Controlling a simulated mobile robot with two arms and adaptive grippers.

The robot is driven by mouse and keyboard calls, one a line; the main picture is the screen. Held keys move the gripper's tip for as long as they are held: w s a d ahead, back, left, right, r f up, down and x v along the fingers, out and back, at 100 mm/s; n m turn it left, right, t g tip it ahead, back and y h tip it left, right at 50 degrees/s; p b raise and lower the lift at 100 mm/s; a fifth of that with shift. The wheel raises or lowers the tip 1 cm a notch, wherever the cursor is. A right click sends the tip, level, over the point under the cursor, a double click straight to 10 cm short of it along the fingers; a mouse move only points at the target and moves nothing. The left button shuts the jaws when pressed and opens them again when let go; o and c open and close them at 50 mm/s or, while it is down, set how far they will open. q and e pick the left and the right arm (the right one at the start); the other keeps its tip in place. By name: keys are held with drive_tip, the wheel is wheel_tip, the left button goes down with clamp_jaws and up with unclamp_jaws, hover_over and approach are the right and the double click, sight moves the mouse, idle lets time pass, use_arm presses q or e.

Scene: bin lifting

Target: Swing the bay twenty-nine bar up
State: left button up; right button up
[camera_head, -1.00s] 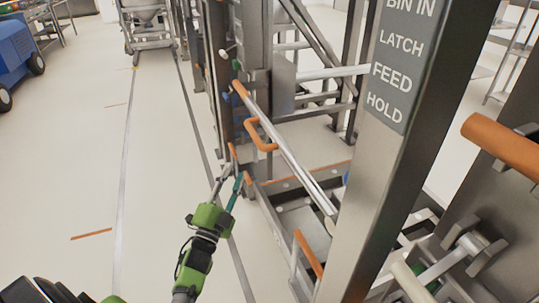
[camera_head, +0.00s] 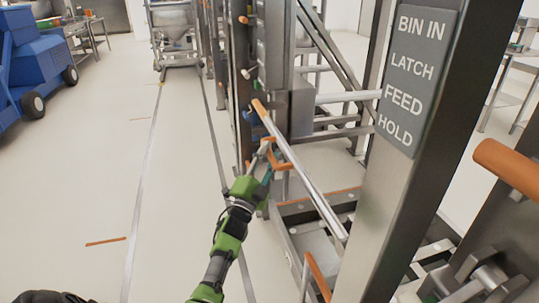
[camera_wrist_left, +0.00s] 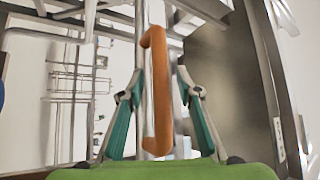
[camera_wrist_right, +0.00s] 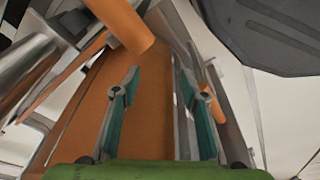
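A long silver bar (camera_head: 308,178) with an orange tip slopes down to the right across the near bay of the steel frame in the head view. An orange U-shaped handle (camera_head: 283,166) sits beside its upper part. My left gripper (camera_head: 268,156) is at this handle. In the left wrist view the handle (camera_wrist_left: 158,95) stands between the two open fingers (camera_wrist_left: 160,100), with gaps on both sides. No bay number is readable. My right gripper (camera_wrist_right: 165,90) shows only in the right wrist view, open and empty before an orange surface (camera_wrist_right: 140,110).
A steel post with a sign (camera_head: 417,80) reading BIN IN, LATCH, FEED, HOLD stands right of the bar. An orange cylinder (camera_head: 508,165) is at the right edge. A blue machine (camera_head: 35,62) stands far left. The floor (camera_head: 170,190) left of the frame is clear.

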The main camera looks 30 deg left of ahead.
use_arm(q)
drive_tip(key=shift+w+r, duration=0.15)
drive_tip(key=shift+w, duration=0.1)
clamp_jaws()
drive_tip(key=shift+r, duration=0.1)
